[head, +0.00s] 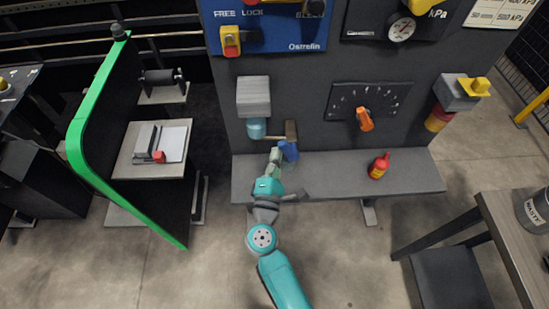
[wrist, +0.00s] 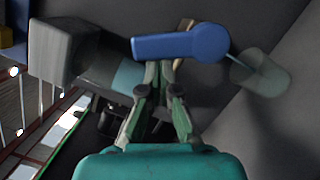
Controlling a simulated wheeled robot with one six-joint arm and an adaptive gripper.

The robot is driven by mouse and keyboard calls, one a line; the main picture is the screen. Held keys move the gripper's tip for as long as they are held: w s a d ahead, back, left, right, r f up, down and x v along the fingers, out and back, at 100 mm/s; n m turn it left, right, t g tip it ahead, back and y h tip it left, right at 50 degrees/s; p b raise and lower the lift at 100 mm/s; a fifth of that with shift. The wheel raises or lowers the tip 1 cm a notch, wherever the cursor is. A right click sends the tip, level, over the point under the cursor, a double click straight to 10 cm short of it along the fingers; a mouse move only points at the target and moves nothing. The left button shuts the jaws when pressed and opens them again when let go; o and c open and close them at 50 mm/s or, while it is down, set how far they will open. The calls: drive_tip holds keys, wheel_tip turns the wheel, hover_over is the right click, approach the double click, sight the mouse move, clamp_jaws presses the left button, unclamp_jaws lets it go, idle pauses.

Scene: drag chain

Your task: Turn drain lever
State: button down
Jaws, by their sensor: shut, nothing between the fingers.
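The blue lever (head: 288,150) is on the front of the dark panel, low down, just above the shelf. In the wrist view the blue lever (wrist: 180,45) lies nearly level across the picture, with its wide round end at the right. A tan-brown fitting (head: 291,130) shows behind it. My gripper (head: 276,154) is just left of the lever in the head view. In the wrist view my gripper (wrist: 163,72) has its fingertips close together at the lever's lower edge, holding nothing. I cannot tell whether they touch it.
A translucent cup (wrist: 262,75) is right of the lever. An orange knob (head: 364,119) is further right.

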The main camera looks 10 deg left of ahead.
sight(288, 147)
drive_tip(key=shift+w+d+r, duration=0.25)
drive_tip(key=shift+d+r, duration=0.55)
drive_tip(key=shift+r, duration=0.15)
drive_tip(key=shift+d+r, duration=0.15)
idle(0.3)
